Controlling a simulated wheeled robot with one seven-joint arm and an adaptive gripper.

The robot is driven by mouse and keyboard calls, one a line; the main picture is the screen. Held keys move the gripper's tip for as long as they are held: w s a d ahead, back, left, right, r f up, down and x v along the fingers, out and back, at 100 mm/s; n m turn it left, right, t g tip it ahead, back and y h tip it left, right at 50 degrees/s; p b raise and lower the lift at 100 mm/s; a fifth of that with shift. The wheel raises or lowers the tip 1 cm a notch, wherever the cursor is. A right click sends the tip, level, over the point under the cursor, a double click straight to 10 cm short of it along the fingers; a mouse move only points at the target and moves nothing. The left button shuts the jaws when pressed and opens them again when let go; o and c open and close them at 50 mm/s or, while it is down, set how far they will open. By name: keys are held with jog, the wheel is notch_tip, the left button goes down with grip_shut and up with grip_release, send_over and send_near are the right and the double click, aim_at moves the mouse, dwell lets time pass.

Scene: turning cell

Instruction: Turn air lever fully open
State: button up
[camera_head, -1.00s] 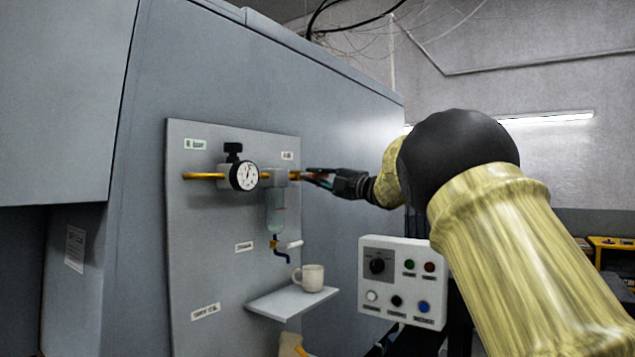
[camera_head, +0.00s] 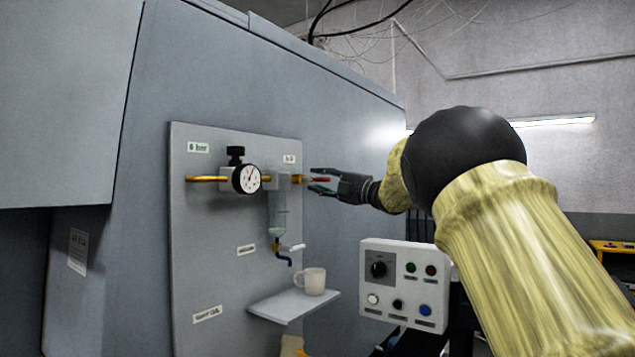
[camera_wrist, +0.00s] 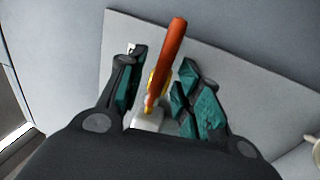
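The air lever has a red-orange handle (camera_wrist: 166,62), seen between my fingers in the wrist view. In the head view the red handle (camera_head: 319,179) sticks out to the right from the end of the brass pipe (camera_head: 297,179). My gripper (camera_head: 316,180) is open around the lever, one finger above and one below it in the head view. In the wrist view my gripper (camera_wrist: 160,88) shows gaps on both sides of the handle, wider on the left at its upper part. The valve body is partly hidden by my gripper's palm in the wrist view.
A pressure gauge (camera_head: 247,179) and a clear filter bowl (camera_head: 278,213) sit on the grey panel (camera_head: 215,255). A button box (camera_head: 403,285) stands at the lower right.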

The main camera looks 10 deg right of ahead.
jog(key=v, duration=1)
jog(key=shift+s+d, duration=0.15)
jog(key=shift+s, duration=0.1)
jog(key=shift+f, duration=0.15)
